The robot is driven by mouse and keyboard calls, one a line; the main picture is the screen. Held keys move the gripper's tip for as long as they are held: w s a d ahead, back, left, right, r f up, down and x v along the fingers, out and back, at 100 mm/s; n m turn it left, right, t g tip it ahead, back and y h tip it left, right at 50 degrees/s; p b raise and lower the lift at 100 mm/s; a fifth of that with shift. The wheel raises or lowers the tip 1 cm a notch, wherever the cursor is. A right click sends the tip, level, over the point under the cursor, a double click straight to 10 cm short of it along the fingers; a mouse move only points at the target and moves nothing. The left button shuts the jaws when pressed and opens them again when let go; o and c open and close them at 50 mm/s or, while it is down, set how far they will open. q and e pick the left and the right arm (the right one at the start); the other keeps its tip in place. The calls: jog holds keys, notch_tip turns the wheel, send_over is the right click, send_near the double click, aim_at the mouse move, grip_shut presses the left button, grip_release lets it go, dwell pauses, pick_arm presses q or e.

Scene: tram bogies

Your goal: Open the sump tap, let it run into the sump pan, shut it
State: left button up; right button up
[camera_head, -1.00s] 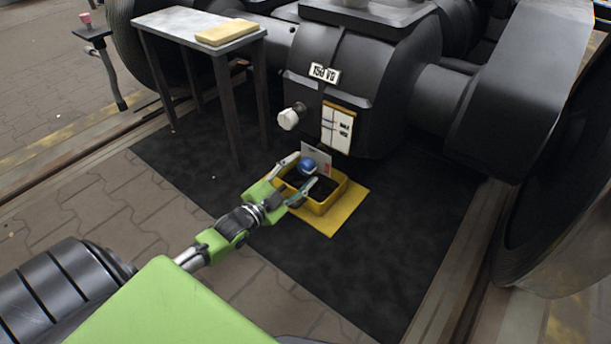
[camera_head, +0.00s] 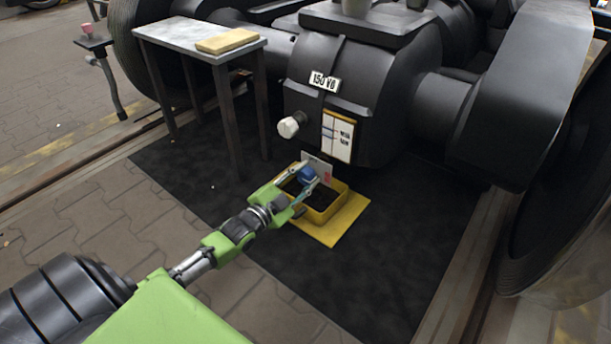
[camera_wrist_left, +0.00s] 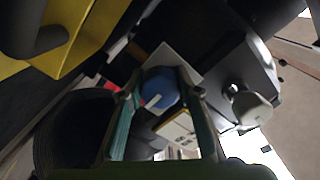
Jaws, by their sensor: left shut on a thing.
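The sump tap's blue knob (camera_head: 306,174) sits low on the black gear case, in front of a small white plate (camera_head: 318,165). My left gripper (camera_head: 304,182) is shut on the blue knob, one finger on each side. In the left wrist view the round blue knob (camera_wrist_left: 160,87) shows between the two fingers (camera_wrist_left: 162,105). The yellow sump pan (camera_head: 341,199) stands on the floor below the tap, partly hidden by the gripper. Its inside looks dark, and I see no clear stream of liquid. My right gripper is out of view.
The black gear case (camera_head: 390,95) carries a white knob (camera_head: 289,127) and a level gauge panel (camera_head: 338,136). A grey table (camera_head: 170,27) with a tan block (camera_head: 228,40) stands at left.

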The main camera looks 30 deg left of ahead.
pick_arm(q)
jog(key=n+p, duration=0.3)
jog(key=p, duration=0.1)
jog(key=shift+r+n, duration=0.15)
jog(key=shift+n, duration=0.15)
jog(key=n+p, duration=0.2)
jog(key=n, duration=0.1)
jog(key=shift+n, duration=0.3)
jog(key=n+p, duration=0.1)
jog(key=n, duration=0.1)
jog(key=shift+d+n+p, duration=0.15)
jog(key=shift+n+p, duration=0.15)
jog(key=shift+n, duration=0.1)
jog(key=n, duration=0.2)
jog(key=shift+f+n+p, duration=0.2)
jog(key=shift+n+p, duration=0.1)
jog(key=shift+p, duration=0.1)
jog(key=n, duration=0.5)
jog(key=shift+d+p, duration=0.1)
jog(key=shift+p, duration=0.25)
jog(key=shift+n, duration=0.3)
jog(key=o, duration=1.1)
jog(key=shift+o, duration=0.2)
